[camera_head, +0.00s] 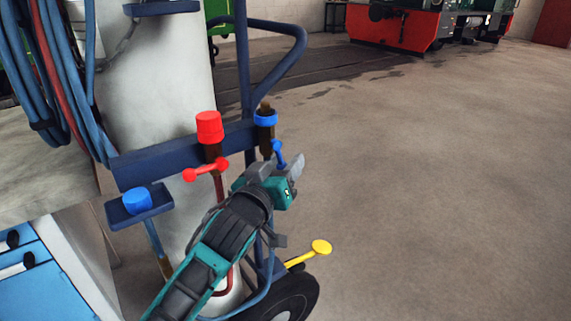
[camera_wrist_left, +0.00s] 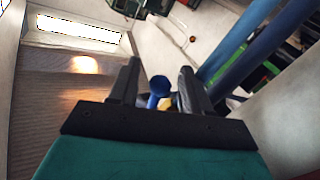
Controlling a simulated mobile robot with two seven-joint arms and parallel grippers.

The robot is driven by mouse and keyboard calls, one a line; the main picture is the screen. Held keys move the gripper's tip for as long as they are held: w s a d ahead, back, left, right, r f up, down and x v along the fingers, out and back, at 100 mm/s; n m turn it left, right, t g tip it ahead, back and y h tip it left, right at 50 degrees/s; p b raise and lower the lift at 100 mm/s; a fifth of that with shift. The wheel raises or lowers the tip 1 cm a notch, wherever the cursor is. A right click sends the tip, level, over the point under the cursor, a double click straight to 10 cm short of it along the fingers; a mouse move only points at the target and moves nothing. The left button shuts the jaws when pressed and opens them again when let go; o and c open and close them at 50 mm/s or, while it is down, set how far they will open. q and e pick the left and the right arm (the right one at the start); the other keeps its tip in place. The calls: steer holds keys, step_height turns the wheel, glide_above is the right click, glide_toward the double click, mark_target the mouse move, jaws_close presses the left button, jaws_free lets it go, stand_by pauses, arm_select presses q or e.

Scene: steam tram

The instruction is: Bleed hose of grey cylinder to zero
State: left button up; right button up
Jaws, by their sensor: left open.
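The tall pale grey cylinder (camera_head: 165,75) stands upright on a dark blue hand trolley (camera_head: 150,165). A red cap (camera_head: 209,126) with a red lever (camera_head: 205,170) below it is in front of the cylinder. To its right is a brown fitting with a blue collar (camera_head: 265,118) and a small blue lever (camera_head: 279,150). My left gripper (camera_head: 281,168) is open at the blue lever. In the left wrist view the blue lever (camera_wrist_left: 158,88) shows between the open fingers; contact cannot be told. My right gripper is out of view.
Blue and red hoses (camera_head: 60,75) hang coiled at left. A blue knob (camera_head: 137,200) sits on a bracket at lower left. A yellow-ended lever (camera_head: 320,247) juts out above the trolley wheel (camera_head: 290,295). The floor at right is clear.

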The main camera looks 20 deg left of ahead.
arm_select(q)
steer(key=shift+w+d, duration=0.1)
steer(key=shift+w, duration=0.6)
steer(key=shift+c, duration=0.2)
jaws_close()
